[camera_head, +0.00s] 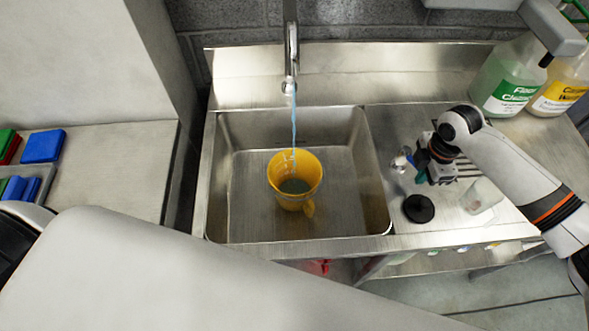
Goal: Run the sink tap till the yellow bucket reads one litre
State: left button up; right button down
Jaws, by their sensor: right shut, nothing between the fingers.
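The yellow bucket (309,175) stands upright in the sink basin (340,215). A thin stream of water (294,120) runs from the tap (291,60) into it. Some dark liquid shows inside the bucket, but its level against any marks is too small to read. My right gripper (419,168) is to the right of the basin, over the drainboard, shut and empty, beside a small bluish and metallic piece (402,162). I cannot tell whether they touch. My left gripper is out of view.
A black round item (418,208) and a pale, clear container (482,196) are on the drainboard (390,120). Bottles with a green label (508,92) and a yellow label (558,92) stand at the back right. Blue pads (43,146) are at the far left.

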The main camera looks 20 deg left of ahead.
jog(key=shift+w+d, duration=0.15)
jog(key=shift+d, duration=0.2)
jog(key=shift+w+d, duration=0.65)
jog(key=shift+w, duration=0.1)
notch_tip(320, 180, up, 5)
jog(key=s+a+p, duration=0.2)
jog(key=p, duration=0.4)
jog(key=w+d+b, duration=0.3)
jog(key=w+b, duration=0.1)
jog(key=w, duration=0.4)
jog(key=shift+w+d+b, duration=0.15)
jog(key=shift+d+b, duration=0.05)
jog(key=shift+b, duration=0.2)
